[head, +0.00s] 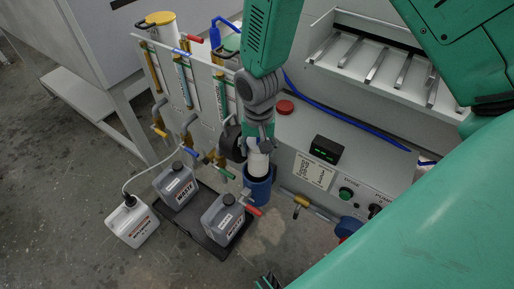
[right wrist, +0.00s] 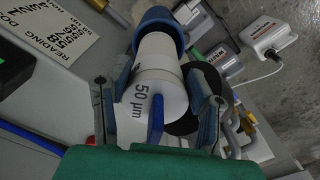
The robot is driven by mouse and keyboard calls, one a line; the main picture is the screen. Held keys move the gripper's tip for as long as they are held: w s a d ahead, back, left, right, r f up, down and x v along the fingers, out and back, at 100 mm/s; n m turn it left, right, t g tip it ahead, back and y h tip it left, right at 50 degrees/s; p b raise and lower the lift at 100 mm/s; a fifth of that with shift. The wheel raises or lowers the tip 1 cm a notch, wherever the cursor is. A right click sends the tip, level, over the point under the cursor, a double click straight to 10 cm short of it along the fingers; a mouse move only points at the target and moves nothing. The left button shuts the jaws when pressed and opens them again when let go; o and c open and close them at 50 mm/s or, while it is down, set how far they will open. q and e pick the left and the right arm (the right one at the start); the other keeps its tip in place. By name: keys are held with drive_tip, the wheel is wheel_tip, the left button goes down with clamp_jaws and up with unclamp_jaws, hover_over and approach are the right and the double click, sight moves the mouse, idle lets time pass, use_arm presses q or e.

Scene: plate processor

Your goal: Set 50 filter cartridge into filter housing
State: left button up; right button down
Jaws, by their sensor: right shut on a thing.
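The white filter cartridge (head: 258,163), marked "50 µm", is held by my right gripper (head: 259,142). In the right wrist view the cartridge (right wrist: 153,72) lies between the two fingers of the gripper (right wrist: 155,112), with a blue tab on its near end. The blue filter housing (head: 257,188) is directly below it in the head view. The cartridge's far end meets the housing's mouth (right wrist: 158,20) and looks partly inside; the exact depth is hidden. Dark tips at the bottom edge of the head view may be my left gripper (head: 268,282); its jaws cannot be made out.
Grey waste jugs (head: 222,218) stand on a black tray (head: 196,233) left of the housing. A panel of pipes and valves (head: 185,90) stands behind. A red button (head: 285,107) and a display (head: 326,150) are on the machine.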

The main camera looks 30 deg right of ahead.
drive_tip(key=shift+a+r, duration=0.1)
drive_tip(key=shift+a, duration=0.1)
idle(0.4)
drive_tip(key=shift+d+p, duration=0.15)
drive_tip(key=shift+p, duration=0.3)
drive_tip(key=shift+f, duration=0.25)
drive_tip(key=shift+s+f, duration=0.1)
drive_tip(key=shift+f, duration=0.05)
drive_tip(key=shift+f, duration=0.65)
drive_tip(key=shift+f, duration=0.15)
idle(0.3)
drive_tip(key=shift+f+b, duration=1.05)
drive_tip(key=shift+f, duration=0.8)
